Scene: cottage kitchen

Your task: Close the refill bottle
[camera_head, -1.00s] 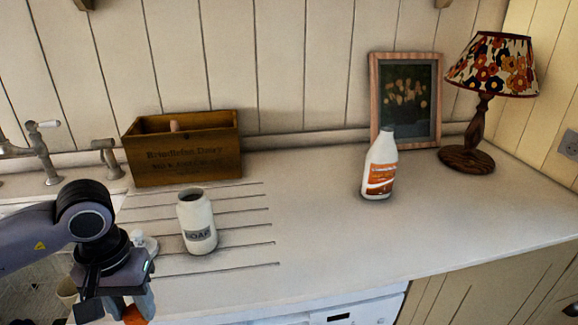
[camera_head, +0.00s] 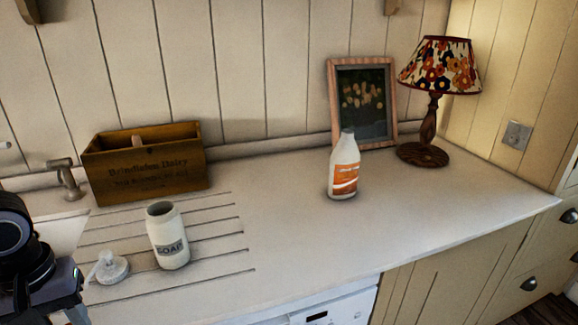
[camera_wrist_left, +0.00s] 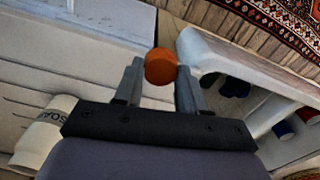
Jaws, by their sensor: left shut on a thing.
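The refill bottle (camera_head: 343,168) is white with an orange label and stands upright on the counter, in front of the picture frame. No orange cap shows on its neck. My left gripper (camera_wrist_left: 160,68) is shut on a small orange cap (camera_wrist_left: 160,64), held between its fingertips. In the head view only part of my left arm shows at the lower left edge, far left of the bottle, and the cap is out of sight there. My right gripper is in neither view.
An open white soap jar (camera_head: 168,238) and its pump top (camera_head: 108,268) stand on the grooved counter near my left arm. A wooden crate (camera_head: 145,165) stands behind. A picture frame (camera_head: 363,100) and a lamp (camera_head: 431,110) stand by the bottle. The counter (camera_head: 290,235) between jar and bottle is bare.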

